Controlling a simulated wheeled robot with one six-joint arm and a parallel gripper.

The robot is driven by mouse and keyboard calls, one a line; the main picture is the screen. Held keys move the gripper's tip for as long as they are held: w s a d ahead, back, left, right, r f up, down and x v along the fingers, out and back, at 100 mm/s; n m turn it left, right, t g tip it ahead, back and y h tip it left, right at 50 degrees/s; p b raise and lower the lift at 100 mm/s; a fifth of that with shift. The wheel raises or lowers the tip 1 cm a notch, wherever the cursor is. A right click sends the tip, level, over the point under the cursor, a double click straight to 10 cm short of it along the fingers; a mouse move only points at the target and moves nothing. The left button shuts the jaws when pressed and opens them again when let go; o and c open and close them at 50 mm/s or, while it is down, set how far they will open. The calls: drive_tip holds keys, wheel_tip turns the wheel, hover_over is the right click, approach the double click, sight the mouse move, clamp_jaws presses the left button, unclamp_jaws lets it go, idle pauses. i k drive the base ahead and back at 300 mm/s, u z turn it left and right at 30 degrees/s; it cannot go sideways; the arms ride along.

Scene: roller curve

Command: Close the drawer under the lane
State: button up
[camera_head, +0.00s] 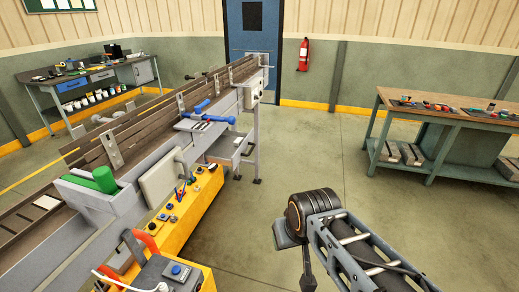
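The roller lane (150,115) runs from the lower left up to the far middle. Under its far part, a grey drawer-like box (228,150) shows between the lane's legs and seems to stick out toward the aisle. How far it stands out is hard to tell at this size. My arm reaches in from the bottom right. Its black, ribbed joint, with a grey plate at its left and a thin dark part hanging below, stands over open floor, well apart from the box. I cannot make out two fingertips or anything held there.
A yellow box (185,222) with tools on top stands along the lane's near side. Blue-handled tools (208,118) lie on the lane's edge. A green workbench (440,118) stands right, another bench (90,80) back left. The floor (275,165) between is clear.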

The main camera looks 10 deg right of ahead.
sight(223, 151)
drive_tip(key=u, duration=0.1)
drive_tip(key=k, duration=0.45)
drive_tip(key=z, duration=0.85)
drive_tip(key=i, duration=0.75)
drive_tip(key=u, duration=0.5)
drive_tip(key=i, duration=0.8)
drive_tip(key=u, duration=0.8)
